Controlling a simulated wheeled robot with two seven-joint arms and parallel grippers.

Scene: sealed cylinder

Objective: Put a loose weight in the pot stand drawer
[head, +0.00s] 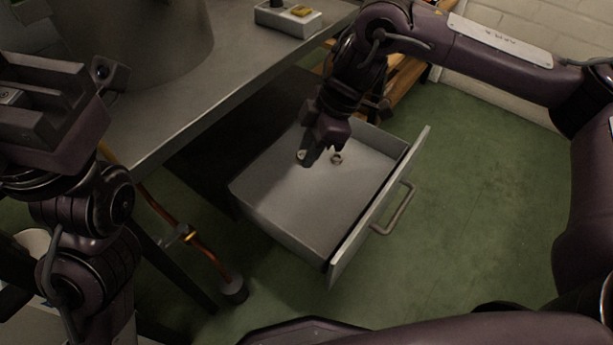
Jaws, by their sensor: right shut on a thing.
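The pot stand drawer (290,210) is pulled out below the grey metal table, its front panel and handle toward the right. My right gripper (306,158) points down over the inside of the drawer. It is shut on a small pale metal thing, likely a weight, mostly hidden by the fingers.
A pale block (289,19) with a brass-coloured piece stands on the table's far end. A large metal pot (135,40) stands on the table. A copper pipe (177,222) runs below the table edge. Green floor (470,190) is clear right of the drawer.

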